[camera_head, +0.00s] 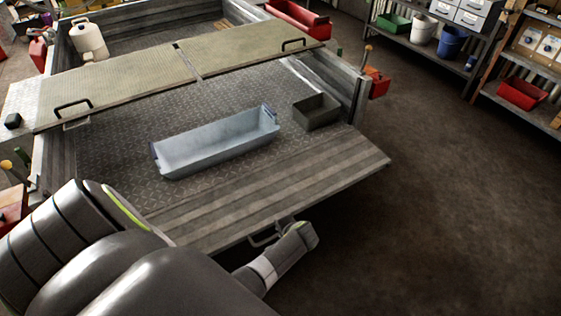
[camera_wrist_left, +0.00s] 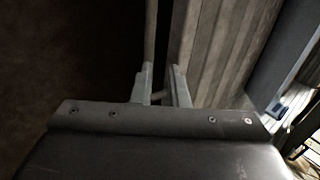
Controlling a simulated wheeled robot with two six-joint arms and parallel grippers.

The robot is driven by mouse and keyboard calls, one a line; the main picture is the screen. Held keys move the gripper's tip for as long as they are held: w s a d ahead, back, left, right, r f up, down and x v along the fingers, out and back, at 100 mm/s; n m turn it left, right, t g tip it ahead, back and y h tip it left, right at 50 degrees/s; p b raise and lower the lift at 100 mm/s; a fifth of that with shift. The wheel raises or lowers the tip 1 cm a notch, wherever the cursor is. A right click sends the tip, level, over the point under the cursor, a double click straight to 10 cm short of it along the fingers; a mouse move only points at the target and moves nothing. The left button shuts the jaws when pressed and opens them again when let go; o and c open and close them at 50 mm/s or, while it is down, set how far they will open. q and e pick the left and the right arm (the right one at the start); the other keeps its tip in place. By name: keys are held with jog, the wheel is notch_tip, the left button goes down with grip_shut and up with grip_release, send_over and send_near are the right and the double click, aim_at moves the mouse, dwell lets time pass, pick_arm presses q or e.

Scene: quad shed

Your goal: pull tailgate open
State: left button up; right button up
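The tailgate (camera_head: 270,190) is folded down and reaches out from the trailer bed, its ribbed inner face up. In the left wrist view the ribbed tailgate (camera_wrist_left: 215,50) fills the upper right. Its handle (camera_head: 262,239) shows at the outer edge, partly covered by my left arm. My left gripper (camera_wrist_left: 160,92) is beside that edge, with its two fingers apart and a dark gap between them. The handle bar (camera_wrist_left: 151,35) runs up from near the left finger. Whether the fingers touch it is unclear. My right gripper is out of view.
A blue-grey bin (camera_head: 215,145) and a small dark bin (camera_head: 316,111) stand on the trailer bed (camera_head: 115,165). Two hinged lids (camera_head: 120,88) lie across the bed. Shelves (camera_head: 485,45) stand at the upper right. The floor (camera_head: 450,220) right of the tailgate is clear.

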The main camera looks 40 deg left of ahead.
pick_arm(q)
jog(key=shift+o, duration=1.1)
jog(key=shift+r, duration=0.1)
jog(key=shift+o, duration=0.7)
jog(key=shift+a, duration=0.15)
jog(key=p+v, duration=1.4)
jog(key=v, duration=0.3)
jog(key=shift+p, duration=0.35)
jog(key=shift+s+r, duration=0.1)
